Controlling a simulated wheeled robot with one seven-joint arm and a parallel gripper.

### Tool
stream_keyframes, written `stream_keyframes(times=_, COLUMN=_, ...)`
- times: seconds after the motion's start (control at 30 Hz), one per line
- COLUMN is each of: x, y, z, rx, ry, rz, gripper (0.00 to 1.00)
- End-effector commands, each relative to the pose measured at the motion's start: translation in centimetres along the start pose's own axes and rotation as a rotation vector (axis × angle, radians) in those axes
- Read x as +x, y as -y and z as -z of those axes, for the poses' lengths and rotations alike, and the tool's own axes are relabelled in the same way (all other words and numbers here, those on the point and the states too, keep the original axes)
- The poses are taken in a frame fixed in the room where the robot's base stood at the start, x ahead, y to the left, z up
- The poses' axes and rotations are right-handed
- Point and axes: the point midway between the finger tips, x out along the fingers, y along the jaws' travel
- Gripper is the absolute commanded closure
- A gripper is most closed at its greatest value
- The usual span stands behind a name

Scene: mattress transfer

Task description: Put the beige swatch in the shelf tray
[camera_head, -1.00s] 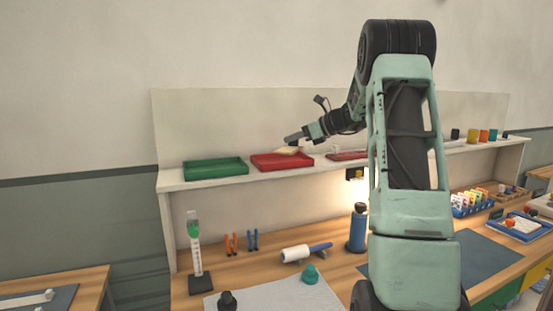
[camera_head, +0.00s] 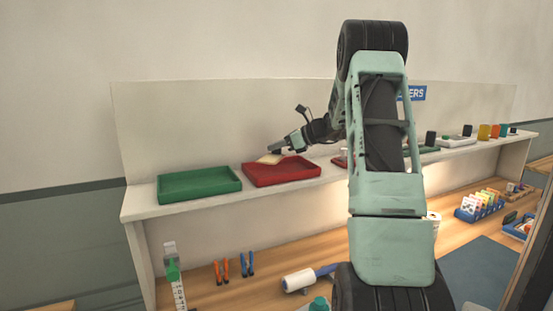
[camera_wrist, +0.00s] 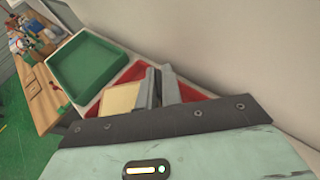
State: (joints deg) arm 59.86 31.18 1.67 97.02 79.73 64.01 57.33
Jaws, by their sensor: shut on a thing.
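The beige swatch (camera_head: 269,159) is a small flat piece held at the tips of my gripper (camera_head: 279,152). My gripper is shut on it, over the red shelf tray (camera_head: 290,178). In the wrist view the swatch (camera_wrist: 118,99) shows beside the grey fingers (camera_wrist: 157,90), with the red tray (camera_wrist: 133,72) behind and below. I cannot tell whether the swatch touches the tray. The green tray (camera_head: 200,185) stands to the left on the same shelf, and it also shows in the wrist view (camera_wrist: 88,68).
The shelf (camera_head: 150,211) has a back panel (camera_head: 190,130) close behind the trays. Further right on it stand more trays and small coloured items, partly hidden by my arm. Below are pliers (camera_head: 222,268), a white roller (camera_head: 299,281) and a blue bin of cards (camera_head: 480,207).

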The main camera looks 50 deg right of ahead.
Motion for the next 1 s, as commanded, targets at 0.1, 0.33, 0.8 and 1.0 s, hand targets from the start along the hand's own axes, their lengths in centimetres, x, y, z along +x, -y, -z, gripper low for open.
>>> stream_keyframes(times=0.1, x=0.4, y=0.0, z=0.8, rx=0.001, ry=0.001, rz=0.000, gripper=1.00)
stream_keyframes(times=0.33, x=1.5, y=0.0, z=3.6, rx=0.002, ry=0.000, rz=0.000, gripper=1.00)
stream_keyframes(times=0.8, x=1.9, y=0.1, z=4.6, rx=-0.002, ry=0.001, rz=0.001, gripper=0.91)
stream_keyframes(times=1.0, x=1.9, y=0.1, z=4.5, rx=-0.002, ry=0.001, rz=0.001, gripper=0.84)
